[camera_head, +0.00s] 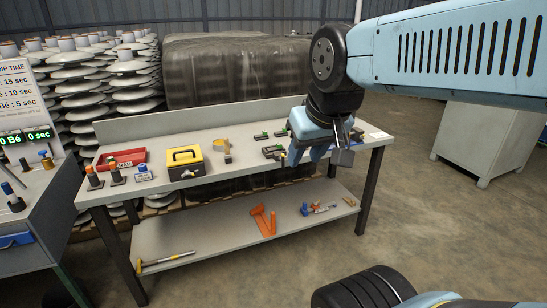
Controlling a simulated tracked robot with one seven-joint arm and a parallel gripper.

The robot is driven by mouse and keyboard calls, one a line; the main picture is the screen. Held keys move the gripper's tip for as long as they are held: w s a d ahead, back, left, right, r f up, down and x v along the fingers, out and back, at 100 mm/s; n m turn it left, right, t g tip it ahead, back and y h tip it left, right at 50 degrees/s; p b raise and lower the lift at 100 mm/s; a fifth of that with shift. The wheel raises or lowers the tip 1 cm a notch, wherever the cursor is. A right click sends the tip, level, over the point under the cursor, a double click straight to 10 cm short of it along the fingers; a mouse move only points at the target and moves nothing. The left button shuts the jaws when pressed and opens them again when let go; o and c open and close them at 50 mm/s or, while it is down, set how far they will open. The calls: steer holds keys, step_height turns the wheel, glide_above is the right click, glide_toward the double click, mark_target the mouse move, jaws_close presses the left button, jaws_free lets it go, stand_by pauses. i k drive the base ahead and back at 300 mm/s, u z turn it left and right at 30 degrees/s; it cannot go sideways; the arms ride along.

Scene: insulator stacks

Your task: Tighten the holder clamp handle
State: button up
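My gripper (318,156) hangs from the arm over the right part of the workbench (226,204), fingers pointing down. Its light blue fingers are seen from an angle, and whether they are apart or closed on something is unclear. A grey block (342,157) shows at its right side; I cannot tell whether it is part of the gripper. Small dark clamp-like pieces with green parts (262,135) lie on the bench just left of the gripper, and another dark piece (273,152) lies in front of them. No clamp handle can be made out clearly; the gripper hides part of this area.
A red bin (122,158), a yellow-black box (185,162) and small tools stand on the bench's left half. The lower shelf (215,233) holds a hammer and orange tools. Insulator stacks (75,85) stand behind left. A grey cabinet (487,140) stands right; floor between is clear.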

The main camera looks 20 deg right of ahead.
mark_target(281, 158)
steer(key=u, duration=0.05)
steer(key=i, duration=1)
steer(key=z, duration=0.05)
